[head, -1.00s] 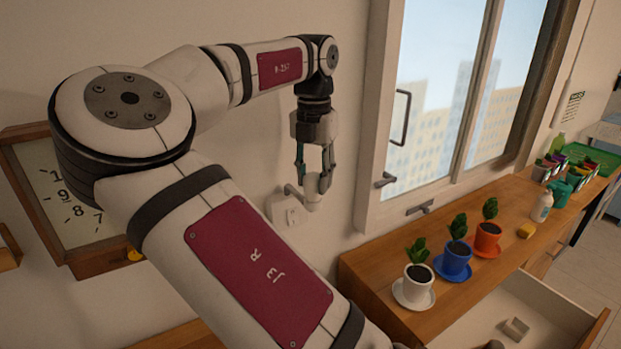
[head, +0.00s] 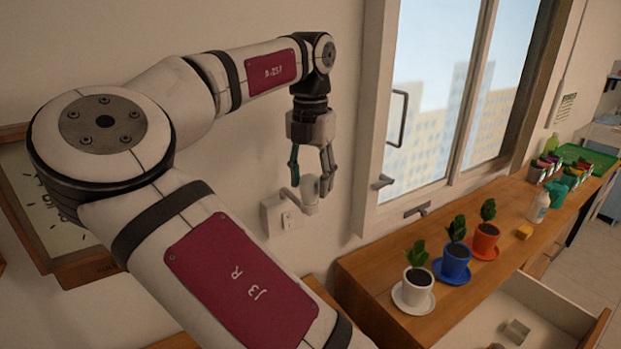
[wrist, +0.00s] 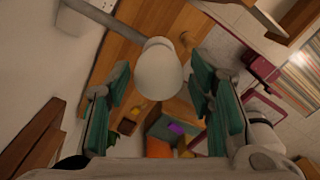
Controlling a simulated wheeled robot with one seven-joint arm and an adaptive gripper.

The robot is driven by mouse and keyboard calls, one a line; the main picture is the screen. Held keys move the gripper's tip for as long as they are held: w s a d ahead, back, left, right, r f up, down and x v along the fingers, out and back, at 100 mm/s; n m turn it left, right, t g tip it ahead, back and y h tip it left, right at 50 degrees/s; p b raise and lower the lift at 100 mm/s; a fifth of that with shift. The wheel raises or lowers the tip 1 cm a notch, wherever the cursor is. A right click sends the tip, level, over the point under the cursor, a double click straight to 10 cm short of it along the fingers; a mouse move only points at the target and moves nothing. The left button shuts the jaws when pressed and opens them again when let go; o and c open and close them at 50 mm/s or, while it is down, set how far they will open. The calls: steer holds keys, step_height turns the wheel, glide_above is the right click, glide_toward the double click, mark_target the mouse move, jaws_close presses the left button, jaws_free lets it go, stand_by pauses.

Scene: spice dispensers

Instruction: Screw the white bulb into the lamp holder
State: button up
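The white bulb (head: 310,186) appears upright at the lamp holder (head: 311,208), which sticks out from a box on the wall. In the wrist view, the rounded white bulb (wrist: 159,72) lies between the two teal-padded fingers, with a gap on each side. The holder's arm (wrist: 88,22) runs in from the upper left there. My gripper (head: 311,187) points down over the holder, open, its fingertips straddling the bulb. It also shows open in the wrist view (wrist: 158,95). The bulb's base is hidden, so I cannot tell how deeply it is seated.
A window (head: 430,110) is to the right. The wooden counter (head: 385,262) below carries white, blue and orange potted plants. An open drawer (head: 550,297) is at the lower right.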

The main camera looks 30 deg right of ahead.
steer(key=shift+r+n+p, duration=0.1)
steer(key=shift+n+p, duration=0.4)
steer(key=shift+n, duration=0.5)
steer(key=n+p, duration=0.2)
steer(key=n, duration=0.3)
steer(key=shift+w+n+p, duration=0.1)
steer(key=shift+n+p, duration=0.4)
steer(key=shift+n, duration=0.9)
steer(key=n+p, duration=0.1)
steer(key=n, duration=0.5)
steer(key=shift+p, duration=0.3)
steer(key=n, duration=0.2)
steer(key=shift+n, duration=0.3)
steer(key=n, duration=0.3)
steer(key=shift+p, duration=0.3)
steer(key=n, duration=0.6)
steer(key=shift+a, duration=0.1)
jaws_close()
